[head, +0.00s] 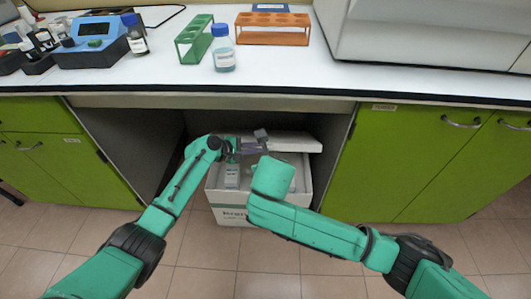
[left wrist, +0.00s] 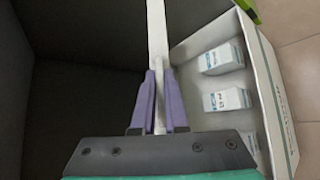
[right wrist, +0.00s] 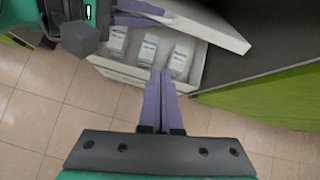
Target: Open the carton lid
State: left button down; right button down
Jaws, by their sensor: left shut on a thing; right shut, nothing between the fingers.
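The white carton (head: 229,214) stands on the floor in the open bay under the counter. Its lid (head: 295,143) is raised at the back, with the inside exposed. My left gripper (left wrist: 160,88) is shut on the lid (left wrist: 157,35), seen edge-on as a thin white strip in the left wrist view. The right wrist view shows the left fingers (right wrist: 140,12) at the tilted lid (right wrist: 212,24). My right gripper (right wrist: 162,82) is shut and empty, in front of the carton; my right arm hides its fingers in the head view. Small white boxes (right wrist: 147,50) stand inside the carton.
Green cabinets (head: 400,165) flank the bay, and the counter edge (head: 250,92) runs above it. On the counter are a green rack (head: 193,40), a blue-capped bottle (head: 224,60), an orange rack (head: 272,36) and a blue device (head: 92,45). The tiled floor in front is clear.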

jog(key=w+a+f, duration=0.1)
jog(key=w+f, duration=0.4)
jog(key=w, duration=0.5)
jog(key=shift+a+f, duration=0.25)
jog(key=shift+w+r, duration=0.1)
